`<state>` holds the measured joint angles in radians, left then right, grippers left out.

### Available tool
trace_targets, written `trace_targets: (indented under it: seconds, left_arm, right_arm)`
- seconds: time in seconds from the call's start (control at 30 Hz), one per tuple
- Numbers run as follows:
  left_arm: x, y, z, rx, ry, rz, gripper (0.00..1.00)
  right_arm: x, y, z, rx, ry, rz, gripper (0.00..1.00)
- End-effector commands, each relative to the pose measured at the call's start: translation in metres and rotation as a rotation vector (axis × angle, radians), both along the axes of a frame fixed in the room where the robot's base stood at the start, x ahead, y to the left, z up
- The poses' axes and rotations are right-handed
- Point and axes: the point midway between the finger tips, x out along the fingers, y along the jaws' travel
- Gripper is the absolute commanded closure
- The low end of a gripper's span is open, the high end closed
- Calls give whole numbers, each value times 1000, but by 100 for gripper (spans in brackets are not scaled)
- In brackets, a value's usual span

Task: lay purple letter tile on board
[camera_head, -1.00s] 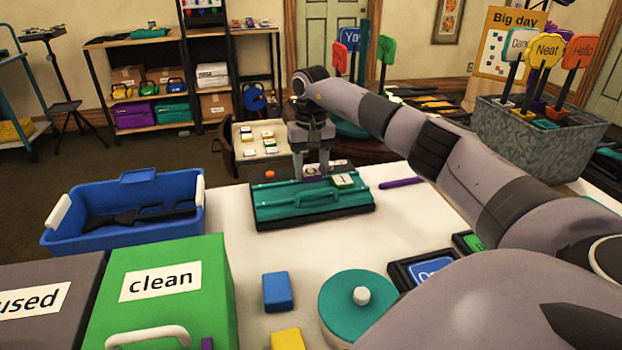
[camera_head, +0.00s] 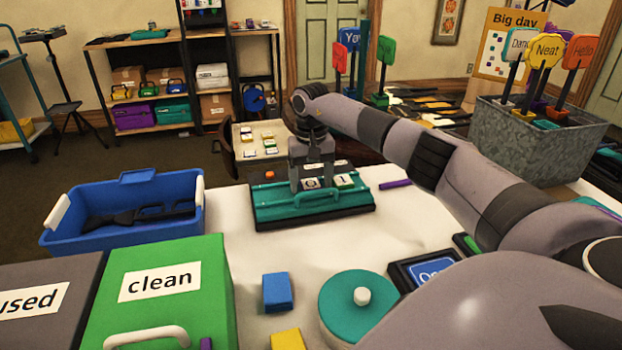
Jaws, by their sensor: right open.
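The board is a teal panel (camera_head: 274,205) with a handle and a dark edge, lying on the white table. A purple-edged letter tile (camera_head: 311,184) with a white face is at the board's back part, between the fingers of my right gripper (camera_head: 311,187). The right gripper points down, open, with one finger at each side of the tile. The fingers partly hide the tile; it appears to rest on the board. A green-edged letter tile (camera_head: 344,181) lies just to its right. My left gripper is out of view.
A blue bin (camera_head: 125,232) stands left of the board. A green box marked "clean" (camera_head: 165,285) is nearer. A purple stick (camera_head: 395,183) lies right of the board. A teal round lid (camera_head: 358,305) and blue block (camera_head: 277,292) are in front.

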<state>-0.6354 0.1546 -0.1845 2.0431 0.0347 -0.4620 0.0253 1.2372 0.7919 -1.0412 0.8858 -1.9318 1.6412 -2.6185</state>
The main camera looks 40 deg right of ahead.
Motion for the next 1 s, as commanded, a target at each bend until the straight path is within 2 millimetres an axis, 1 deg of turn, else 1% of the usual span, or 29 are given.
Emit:
trace_targets:
  seconds: [0.17,0.4,0.5,0.6,0.7,0.8,1.0]
  left_arm:
    - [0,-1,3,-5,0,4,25]
    - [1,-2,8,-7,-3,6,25]
    - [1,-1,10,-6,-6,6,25]
    - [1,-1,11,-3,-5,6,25]
    - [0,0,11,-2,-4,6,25]
    - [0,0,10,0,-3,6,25]
    - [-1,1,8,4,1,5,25]
  right_arm:
    - [1,0,24,-1,-5,1,25]
    - [1,0,77,0,-6,0,25]
    - [1,0,96,0,-6,0,25]
    - [1,0,110,-1,-3,0,25]
    - [1,0,118,0,-1,0,25]
    - [1,0,122,0,-1,1,25]
    - [1,0,122,0,-1,1,25]
